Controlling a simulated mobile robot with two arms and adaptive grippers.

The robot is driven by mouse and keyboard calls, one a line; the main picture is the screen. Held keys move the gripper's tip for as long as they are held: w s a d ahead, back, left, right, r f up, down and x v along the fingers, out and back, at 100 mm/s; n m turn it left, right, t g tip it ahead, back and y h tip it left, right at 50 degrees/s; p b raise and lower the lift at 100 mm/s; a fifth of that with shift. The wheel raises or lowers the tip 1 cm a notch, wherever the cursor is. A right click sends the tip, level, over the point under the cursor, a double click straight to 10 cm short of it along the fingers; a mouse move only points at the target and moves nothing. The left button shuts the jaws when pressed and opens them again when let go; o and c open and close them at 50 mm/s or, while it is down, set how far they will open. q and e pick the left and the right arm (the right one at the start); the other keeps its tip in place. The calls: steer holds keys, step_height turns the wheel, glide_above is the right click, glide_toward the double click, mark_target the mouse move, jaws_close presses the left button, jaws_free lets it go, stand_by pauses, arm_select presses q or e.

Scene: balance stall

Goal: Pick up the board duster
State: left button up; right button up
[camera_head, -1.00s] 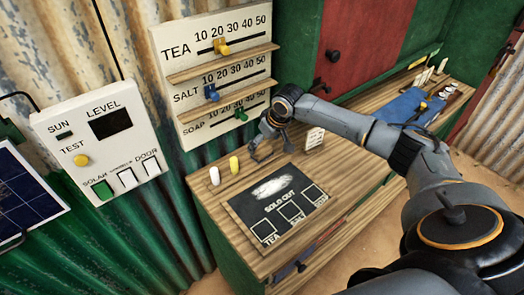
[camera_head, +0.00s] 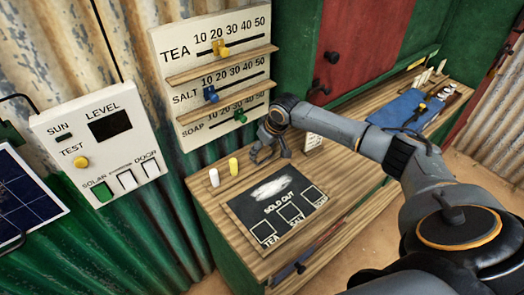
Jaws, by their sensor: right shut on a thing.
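My right gripper (camera_head: 271,156) is low over the back of the wooden counter, behind the black slate. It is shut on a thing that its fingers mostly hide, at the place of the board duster. The duster's own shape and colour cannot be made out. The black slate (camera_head: 240,209) lies on the counter with a white chalk smear, the words SOLD OUT and boxes marked TEA, SALT and a third label. My left gripper is not in view.
A white piece (camera_head: 214,177) and a yellow piece (camera_head: 233,166) stand left of the gripper. A small white card (camera_head: 314,141) stands to its right. The price board (camera_head: 166,27) rises behind. A blue mat (camera_head: 396,113) lies further right.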

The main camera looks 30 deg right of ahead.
mark_target(263, 150)
steer(key=shift+r, duration=0.1)
steer(key=shift+r, duration=0.25)
step_height(263, 150, up, 2)
steer(key=shift+r+b, duration=0.15)
steer(key=shift+b, duration=0.65)
steer(key=s+a+r+b, duration=0.2)
steer(key=s+a+r, duration=0.2)
steer(key=s+r, duration=0.6)
steer(key=s, duration=0.3)
steer(key=shift+s, duration=0.25)
